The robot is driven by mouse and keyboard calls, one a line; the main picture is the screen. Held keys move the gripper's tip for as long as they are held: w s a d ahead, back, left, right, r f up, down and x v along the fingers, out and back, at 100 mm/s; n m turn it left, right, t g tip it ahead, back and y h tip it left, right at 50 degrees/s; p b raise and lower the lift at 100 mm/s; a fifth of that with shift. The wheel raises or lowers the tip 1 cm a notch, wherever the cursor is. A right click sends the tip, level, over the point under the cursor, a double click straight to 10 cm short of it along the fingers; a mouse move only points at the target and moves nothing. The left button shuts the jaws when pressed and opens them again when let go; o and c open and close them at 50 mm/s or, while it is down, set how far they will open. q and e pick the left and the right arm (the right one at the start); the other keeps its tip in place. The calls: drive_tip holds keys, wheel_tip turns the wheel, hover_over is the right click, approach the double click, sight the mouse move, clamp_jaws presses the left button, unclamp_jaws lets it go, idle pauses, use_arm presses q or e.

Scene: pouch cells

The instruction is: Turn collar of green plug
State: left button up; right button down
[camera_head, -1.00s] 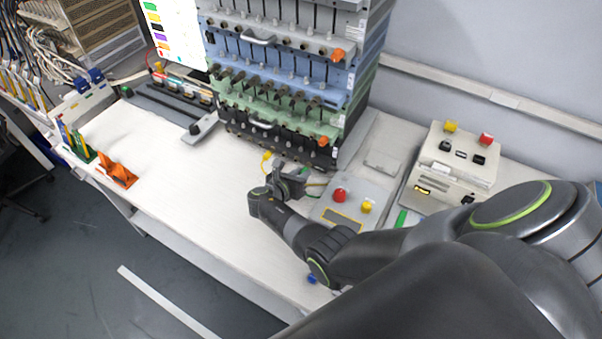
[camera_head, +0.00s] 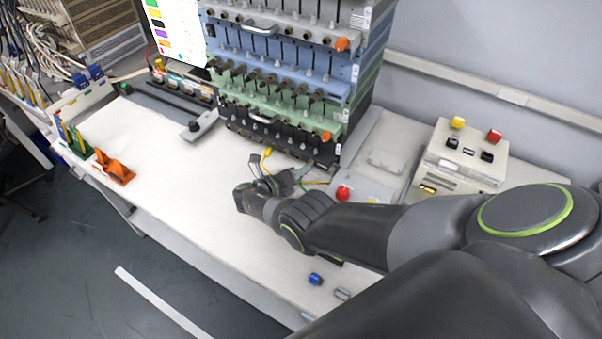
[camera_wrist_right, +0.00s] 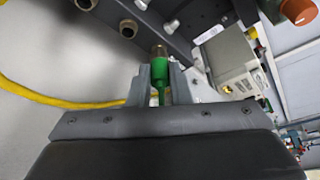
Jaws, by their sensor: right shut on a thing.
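The green plug (camera_wrist_right: 159,72) shows in the right wrist view between the two grey fingers of my right gripper (camera_wrist_right: 158,84). The fingers are shut on it. Its front end lines up with a brass socket (camera_wrist_right: 158,50) on the dark panel and appears to meet it; the exact seating is hard to see. The collar cannot be told clearly from the plug body. In the head view my right gripper (camera_head: 284,181) is low in front of the rack's black bottom row (camera_head: 265,131), and the plug is mostly hidden there. My left gripper is not in view.
A yellow cable (camera_wrist_right: 62,98) runs close beside the gripper. More brass sockets (camera_wrist_right: 128,28) sit alongside. A panel with a red button (camera_head: 343,193) and a control box (camera_head: 460,155) stand to the right. A blue plug (camera_head: 315,279) lies near the front edge. The table's left middle is clear.

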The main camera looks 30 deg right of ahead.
idle(0.5)
drive_tip(key=c, duration=1.3)
unclamp_jaws()
drive_tip(key=shift+a, duration=0.1)
drive_tip(key=v, duration=1.7)
drive_tip(key=shift+w+a, duration=0.1)
drive_tip(key=shift+a, duration=0.05)
drive_tip(key=shift+f, duration=0.1)
